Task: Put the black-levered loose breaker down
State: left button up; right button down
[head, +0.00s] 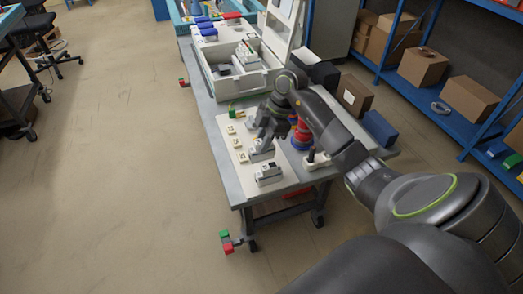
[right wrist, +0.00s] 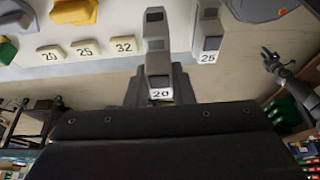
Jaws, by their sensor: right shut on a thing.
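My right gripper (head: 262,130) is over the white mat (head: 228,150) on the table. In the right wrist view its fingers (right wrist: 158,90) are shut around a grey breaker labelled 20 (right wrist: 158,62), with a dark lever. In the head view the gripper largely hides this breaker, and I cannot tell whether it touches the mat. A breaker labelled 25 (right wrist: 208,38) is beside the held one. A dark jointed arm end (right wrist: 277,62), apparently my left gripper, shows small.
Number plates 20, 25 and 32 (right wrist: 85,48) line the mat. An open grey box (head: 222,88) stands behind it. A blue shelf (head: 435,95) holds cartons.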

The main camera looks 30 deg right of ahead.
jog(key=shift+w+f, duration=0.1)
jog(key=shift+f, duration=0.25)
notch_tip(320, 180, down, 3)
jog(key=shift+w+f+p, duration=0.1)
jog(key=shift+f+p, duration=0.05)
jog(key=shift+p, duration=0.15)
jog(key=shift+f, duration=0.1)
pick_arm(q)
jog(key=shift+w+r, duration=0.25)
jog(key=shift+w, duration=0.6)
pick_arm(e)
jog(key=shift+f, duration=0.1)
jog(key=c, duration=1.3)
grip_release()
pick_arm(q)
jog(key=shift+s, duration=0.25)
pick_arm(e)
jog(key=shift+o, duration=0.2)
